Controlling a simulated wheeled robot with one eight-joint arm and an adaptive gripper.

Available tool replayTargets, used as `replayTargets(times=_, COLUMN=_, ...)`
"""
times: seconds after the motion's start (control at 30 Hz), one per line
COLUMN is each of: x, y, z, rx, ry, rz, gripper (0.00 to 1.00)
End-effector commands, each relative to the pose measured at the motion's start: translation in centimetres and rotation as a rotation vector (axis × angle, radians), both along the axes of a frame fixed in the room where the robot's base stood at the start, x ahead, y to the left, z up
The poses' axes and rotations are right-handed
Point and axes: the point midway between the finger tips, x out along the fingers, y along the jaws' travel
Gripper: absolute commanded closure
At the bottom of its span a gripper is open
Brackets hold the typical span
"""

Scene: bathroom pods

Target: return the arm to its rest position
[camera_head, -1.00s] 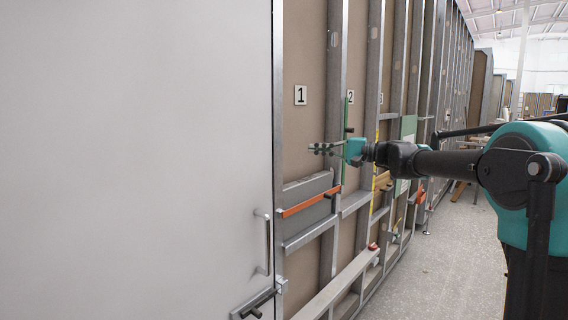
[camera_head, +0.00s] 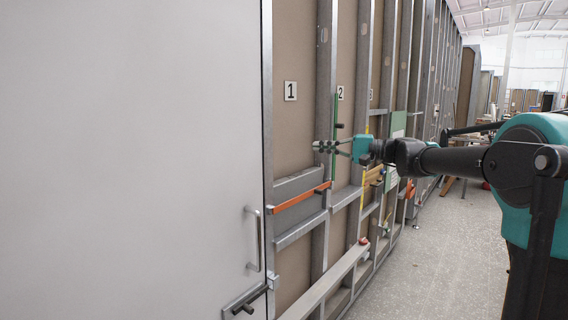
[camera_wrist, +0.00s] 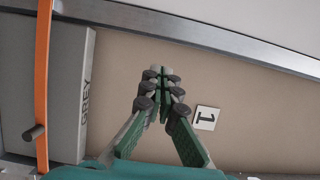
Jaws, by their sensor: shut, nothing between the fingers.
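My arm stretches from the right side of the head view toward the framed wall. My gripper (camera_head: 325,147) is at its end, shut and empty, in front of the wall near the panels marked 1 and 2. In the wrist view my gripper (camera_wrist: 160,85) shows two green fingers with dark pads meeting at the tips. The number 1 sign (camera_wrist: 207,118) is just right of the fingers there. Nothing is held. I cannot tell the exact gap between the fingertips and the wall.
A white door (camera_head: 130,160) with a metal handle (camera_head: 254,240) fills the left. An orange bar (camera_head: 300,196) crosses the wall frame, and it also shows in the wrist view (camera_wrist: 42,75). A long ledge (camera_head: 325,285) runs low along the wall. Grey floor (camera_head: 450,260) lies clear at right.

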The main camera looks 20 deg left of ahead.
Motion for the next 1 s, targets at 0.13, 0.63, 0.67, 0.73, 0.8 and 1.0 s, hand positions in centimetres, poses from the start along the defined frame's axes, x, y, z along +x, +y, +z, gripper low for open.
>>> replayTargets(times=0.13, x=-0.1, y=-0.1, z=-0.4, rx=-0.009, ry=-0.002, rz=-0.002, gripper=1.00)
replayTargets(times=0.63, x=-9.8, y=-10.8, z=-24.4, rx=-0.662, ry=-0.109, rz=-0.139, gripper=1.00)
replayTargets(times=0.67, x=-10.6, y=-11.9, z=-26.0, rx=-0.711, ry=-0.117, rz=-0.148, gripper=1.00)
replayTargets(times=0.73, x=-12.6, y=-14.5, z=-29.6, rx=-0.823, ry=-0.136, rz=-0.168, gripper=1.00)
replayTargets(times=0.8, x=-14.6, y=-17.3, z=-33.1, rx=-0.937, ry=-0.154, rz=-0.187, gripper=1.00)
replayTargets(times=1.0, x=-21.0, y=-25.6, z=-41.4, rx=-1.254, ry=-0.205, rz=-0.232, gripper=1.00)
